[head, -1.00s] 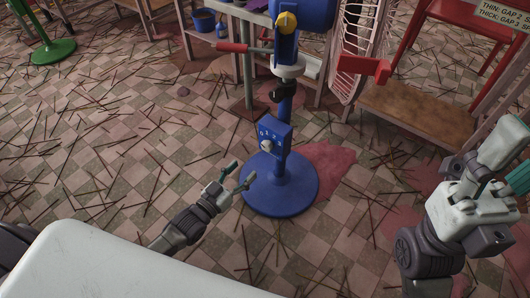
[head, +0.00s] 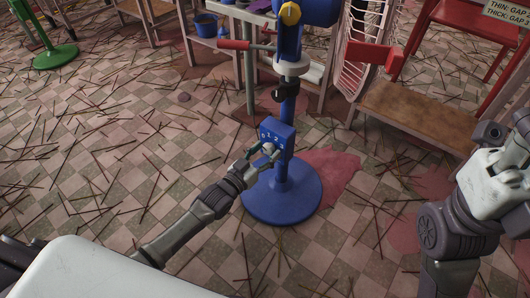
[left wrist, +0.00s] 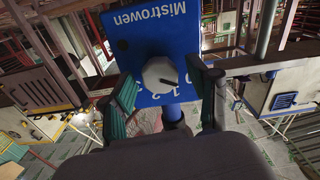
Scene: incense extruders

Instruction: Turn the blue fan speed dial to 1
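The blue fan (head: 285,125) stands upright on a round base. Its speed panel (head: 277,132) carries the numbers 0 to 3 above a pale round dial (head: 268,149). In the left wrist view the panel appears upside down, with the grey-white dial (left wrist: 160,75) near the middle. The dial's dark pointer mark points right and slightly down there; the number beside it is partly hidden. My left gripper (head: 262,155) is open, its green-padded fingers on either side of the dial in the left wrist view (left wrist: 166,92). Contact is unclear. My right gripper's fingers are unclear at the right edge.
A wooden bench (head: 415,110) is behind right. Thin sticks litter the tiled floor. A white surface (head: 110,272) fills the lower left.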

